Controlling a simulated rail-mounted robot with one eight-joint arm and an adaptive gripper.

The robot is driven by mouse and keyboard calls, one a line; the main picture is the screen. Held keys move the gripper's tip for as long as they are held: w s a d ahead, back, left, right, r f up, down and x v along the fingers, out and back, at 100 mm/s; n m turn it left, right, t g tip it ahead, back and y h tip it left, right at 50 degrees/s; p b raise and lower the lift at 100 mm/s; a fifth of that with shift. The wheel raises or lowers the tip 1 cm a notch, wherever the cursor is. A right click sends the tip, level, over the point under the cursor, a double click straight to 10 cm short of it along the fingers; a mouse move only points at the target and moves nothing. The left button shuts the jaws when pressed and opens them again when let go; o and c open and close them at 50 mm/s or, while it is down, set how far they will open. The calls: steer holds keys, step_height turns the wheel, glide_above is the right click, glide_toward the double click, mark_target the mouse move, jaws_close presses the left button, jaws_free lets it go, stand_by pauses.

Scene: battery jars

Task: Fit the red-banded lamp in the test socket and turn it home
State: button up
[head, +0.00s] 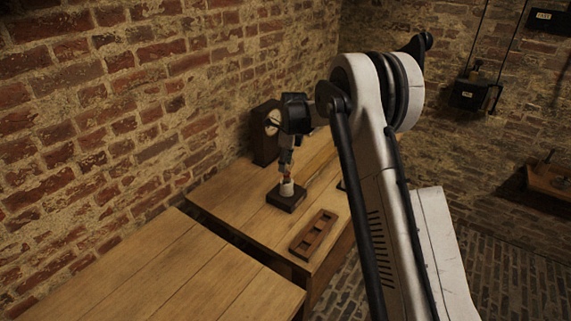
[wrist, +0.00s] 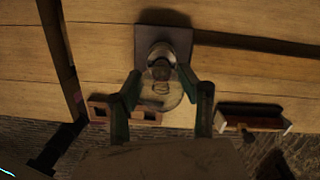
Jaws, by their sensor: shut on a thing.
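The lamp, a clear glass bulb (wrist: 160,93), sits between the two fingers of my gripper (wrist: 161,76), which is shut on it. In the head view, my gripper (head: 286,168) points down over the test socket, and a small reddish patch shows on the lamp (head: 287,179). The test socket (head: 287,190) is a pale round cup on a dark square base (head: 286,200). The lamp's lower end is at the socket's mouth; how deep it sits I cannot tell. In the wrist view the socket's base (wrist: 181,38) lies just beyond the bulb.
A wooden rack with square openings (head: 302,246) lies on the bench right of the socket, partly behind a finger in the wrist view (wrist: 98,103). A dark block with pale ends (wrist: 253,111) lies near the bench edge.

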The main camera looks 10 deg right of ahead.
steer(key=shift+f+b, duration=1.3)
steer(key=shift+b, duration=0.25)
stand_by(0.9)
stand_by(0.4)
steer(key=m+b, duration=0.1)
steer(key=m, duration=0.2)
steer(key=shift+f+b, duration=0.1)
steer(key=shift+b, duration=0.25)
steer(key=shift+d+m+h+b, duration=0.1)
steer(key=shift+m+h+b, duration=0.3)
steer(key=shift+m, duration=1.4)
steer(key=o, duration=1.2)
steer(key=shift+w, duration=0.1)
steer(key=shift+o, duration=0.2)
